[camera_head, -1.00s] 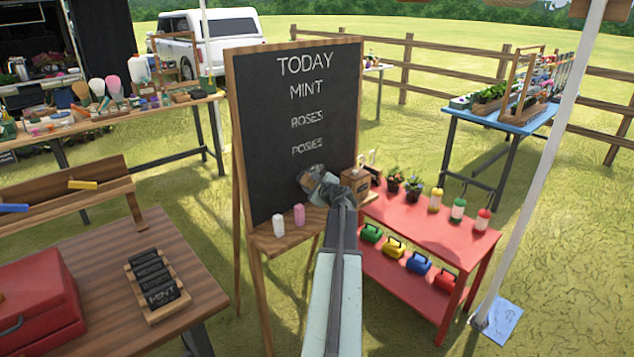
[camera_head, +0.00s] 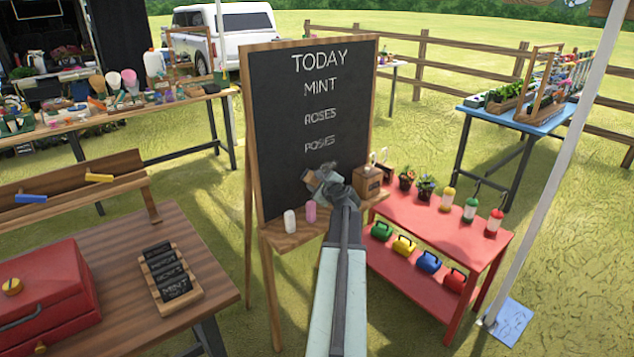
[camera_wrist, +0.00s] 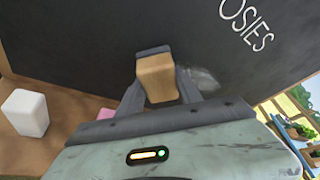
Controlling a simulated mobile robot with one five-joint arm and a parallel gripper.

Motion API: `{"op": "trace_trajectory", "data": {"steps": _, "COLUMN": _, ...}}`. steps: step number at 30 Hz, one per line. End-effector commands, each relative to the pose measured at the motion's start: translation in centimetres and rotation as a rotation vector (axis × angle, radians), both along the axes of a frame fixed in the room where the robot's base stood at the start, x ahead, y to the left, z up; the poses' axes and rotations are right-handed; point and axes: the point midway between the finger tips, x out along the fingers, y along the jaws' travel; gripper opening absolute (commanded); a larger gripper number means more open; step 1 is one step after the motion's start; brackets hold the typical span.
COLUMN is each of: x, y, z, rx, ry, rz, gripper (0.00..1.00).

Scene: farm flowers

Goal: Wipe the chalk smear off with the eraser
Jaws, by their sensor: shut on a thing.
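My gripper (camera_head: 318,178) is shut on the eraser, a tan wooden block (camera_wrist: 156,78) seen between the fingers in the wrist view. It is in front of the lower part of the black chalkboard (camera_head: 290,100), below the word POSIES. A pale grey chalk smear (camera_wrist: 203,80) shows on the board just right of the eraser in the wrist view, partly hidden by a finger. I cannot tell whether the eraser touches the board. In the head view my gripper hides the smear's area.
The board's wooden ledge (camera_head: 285,238) holds a white block (camera_head: 290,221), a pink block (camera_head: 311,211) and a wooden box (camera_head: 368,181). A red shelf table (camera_head: 450,230) with plants and bottles stands close on the right. A wooden table (camera_head: 110,255) stands at the left.

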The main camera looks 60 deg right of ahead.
Motion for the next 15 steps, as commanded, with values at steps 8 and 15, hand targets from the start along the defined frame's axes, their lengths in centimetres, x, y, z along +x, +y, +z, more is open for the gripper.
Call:
{"op": "trace_trajectory", "data": {"steps": 8, "x": -0.8, "y": -2.4, "z": 0.0, "rx": -0.001, "ry": 0.0, "rz": -0.003, "gripper": 0.09}}
{"op": "trace_trajectory", "data": {"steps": 15, "x": -1.4, "y": -3.4, "z": 0.0, "rx": -0.001, "ry": 0.0, "rz": -0.002, "gripper": 0.09}}
